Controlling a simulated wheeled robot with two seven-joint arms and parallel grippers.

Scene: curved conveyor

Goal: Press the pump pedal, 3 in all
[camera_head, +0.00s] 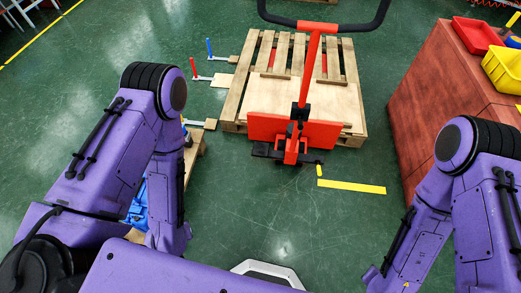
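A red pallet jack (330,133) stands upright in the middle, at the front of a wooden pallet (230,110). Its black handle bar (345,27) is at the top of a red shaft (310,70). Low on its front are black parts (265,151) that stick out to both sides. A small yellow piece (319,170) is at the lower right of the jack; it looks like the pedal, but it is too small to be sure. Both my arms hang bent at the sides, apart from the jack. Neither gripper shows.
A reddish-brown counter (440,95) with a red bin (477,35) and a yellow bin (503,69) stands at the right. A yellow floor strip (352,187) lies before the jack. Small posts (210,48) stand left of the pallet. The green floor (245,215) between is clear.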

